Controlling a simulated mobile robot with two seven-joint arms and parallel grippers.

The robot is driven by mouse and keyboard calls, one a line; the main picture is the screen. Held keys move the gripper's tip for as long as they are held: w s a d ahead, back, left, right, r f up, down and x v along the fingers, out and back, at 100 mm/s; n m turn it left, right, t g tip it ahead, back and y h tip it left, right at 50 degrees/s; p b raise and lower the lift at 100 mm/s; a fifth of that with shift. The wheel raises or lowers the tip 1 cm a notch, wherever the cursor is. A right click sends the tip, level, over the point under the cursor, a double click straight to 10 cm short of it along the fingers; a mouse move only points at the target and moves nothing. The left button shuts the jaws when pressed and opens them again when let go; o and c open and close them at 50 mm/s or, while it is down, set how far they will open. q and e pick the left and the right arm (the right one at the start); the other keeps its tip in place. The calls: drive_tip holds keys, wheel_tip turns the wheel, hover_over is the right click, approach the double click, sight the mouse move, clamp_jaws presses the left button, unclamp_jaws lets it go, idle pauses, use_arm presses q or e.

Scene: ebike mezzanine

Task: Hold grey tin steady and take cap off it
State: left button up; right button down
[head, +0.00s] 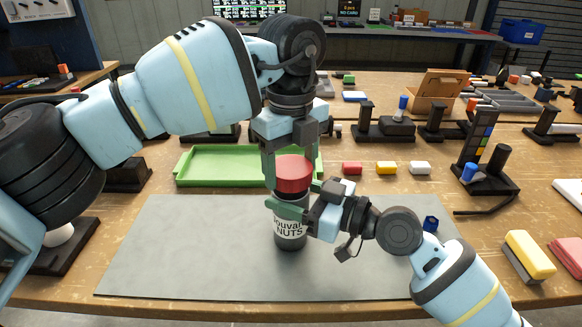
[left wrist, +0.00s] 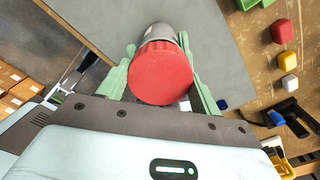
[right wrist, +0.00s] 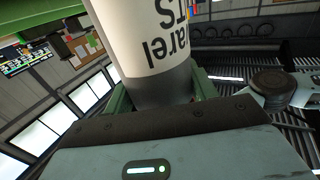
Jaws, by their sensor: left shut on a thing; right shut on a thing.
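The grey tin (head: 290,238) stands upright on the grey mat (head: 190,250), with a white label reading "NUTS". Its red cap (head: 294,174) is on top of it. My left gripper (head: 292,180) comes down from above with its green fingers on either side of the cap, shut on it. In the left wrist view the cap (left wrist: 161,74) sits between the fingers. My right gripper (head: 288,207) reaches in from the right and is shut on the tin's body below the cap. In the right wrist view the tin (right wrist: 160,80) is between the green fingers.
A green tray (head: 215,165) lies behind the mat. Red (head: 352,168), yellow (head: 386,168) and white (head: 420,168) blocks sit to its right. A dark blue nut-like piece (head: 431,224) is at the mat's right edge. The mat's left part is clear.

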sight(291, 166)
use_arm(q)
drive_tip(key=shift+r, duration=0.2)
drive_tip(key=shift+r, duration=2)
use_arm(e)
drive_tip(key=shift+c, duration=2)
unclamp_jaws()
use_arm(q)
drive_tip(key=shift+g, duration=0.3)
drive_tip(key=f+b, duration=0.2)
drive_tip(key=f, duration=0.3)
drive_tip(key=shift+w+f+b, duration=0.2)
drive_tip(key=shift+w+b, duration=0.05)
drive_tip(key=shift+b, duration=0.15)
drive_tip(key=shift+f, duration=0.3)
use_arm(e)
drive_tip(key=v, duration=1.2)
